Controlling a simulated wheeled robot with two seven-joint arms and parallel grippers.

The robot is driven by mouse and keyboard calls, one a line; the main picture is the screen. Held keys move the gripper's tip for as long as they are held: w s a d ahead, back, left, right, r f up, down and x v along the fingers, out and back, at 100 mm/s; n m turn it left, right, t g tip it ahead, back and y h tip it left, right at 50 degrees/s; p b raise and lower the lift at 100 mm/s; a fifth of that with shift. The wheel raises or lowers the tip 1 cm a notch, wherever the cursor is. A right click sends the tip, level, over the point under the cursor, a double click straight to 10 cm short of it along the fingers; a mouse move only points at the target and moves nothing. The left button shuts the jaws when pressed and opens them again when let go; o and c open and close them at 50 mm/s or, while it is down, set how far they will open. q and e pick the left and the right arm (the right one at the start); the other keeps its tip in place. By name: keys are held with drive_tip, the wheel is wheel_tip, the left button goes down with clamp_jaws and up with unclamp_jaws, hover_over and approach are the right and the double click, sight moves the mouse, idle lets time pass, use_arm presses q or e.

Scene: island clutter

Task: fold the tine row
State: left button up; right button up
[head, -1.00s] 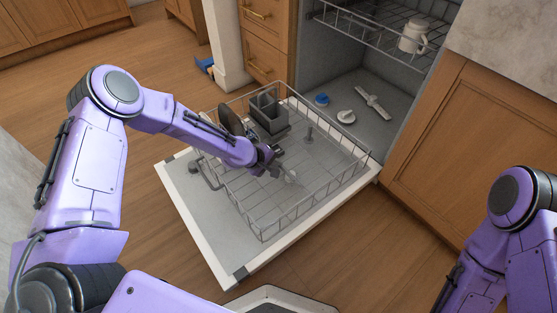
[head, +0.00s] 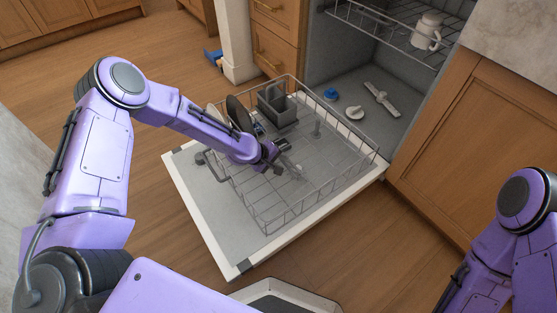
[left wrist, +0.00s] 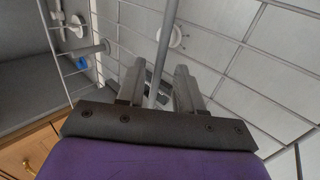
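The lower dish rack (head: 268,231) of grey wire lies pulled out over the open dishwasher door (head: 222,240). My left gripper (head: 281,158) is low inside the rack, near its middle. In the left wrist view its two fingers (left wrist: 160,88) stand apart, with a pale grey rod (left wrist: 160,50) running between them. A gap shows beside the rod, so the fingers do not look clamped on it. I cannot tell for sure whether this rod belongs to the tine row; my arm and gripper hide part of that area. My right gripper is out of view.
A dark plate (head: 238,112) and a grey cutlery basket (head: 277,108) stand at the rack's back left. A white mug (head: 427,32) sits on the upper rack. The rack's front part looks empty.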

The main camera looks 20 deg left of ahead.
use_arm(q)
drive_tip(key=shift+r, duration=0.1)
drive_tip(key=p+v, duration=0.5)
drive_tip(key=v, duration=0.5)
drive_tip(key=shift+r, duration=0.15)
drive_tip(key=shift+s+a, duration=0.1)
drive_tip(key=shift+s, duration=0.05)
